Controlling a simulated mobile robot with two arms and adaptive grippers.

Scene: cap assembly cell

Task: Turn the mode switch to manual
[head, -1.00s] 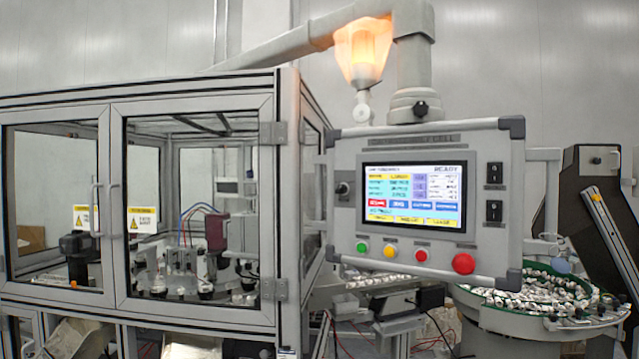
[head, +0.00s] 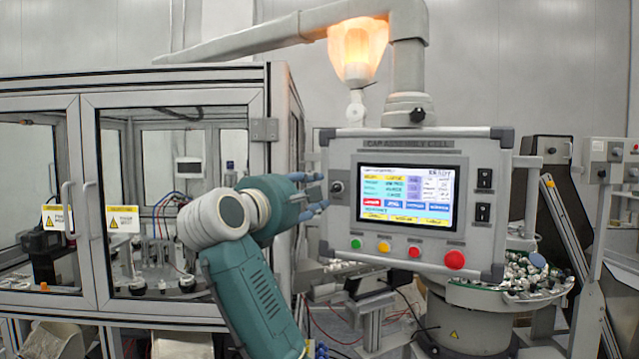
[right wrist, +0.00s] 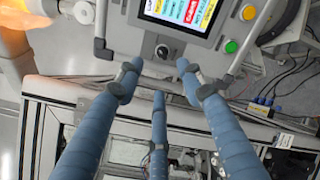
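The mode switch (head: 337,186) is a small dark rotary knob at the left edge of the control panel (head: 345,150), beside the lit screen. It also shows in the right wrist view (right wrist: 162,50), uncovered. Which way its handle points is too small to tell. My right gripper (head: 318,190) is at the panel's left edge, its blue fingers pointing right toward the switch. In the right wrist view my right gripper (right wrist: 162,78) has its three fingers spread, with nothing between them; the switch lies beyond the tips, apparently apart from them. My left gripper is not in view.
Green, yellow and red buttons (head: 414,252) and a larger red button (head: 454,260) line the panel's bottom. Two black switches (head: 484,178) are at its right. The glazed enclosure (head: 175,98) stands left, behind my arm. A part-filled bowl feeder (head: 470,298) is at lower right.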

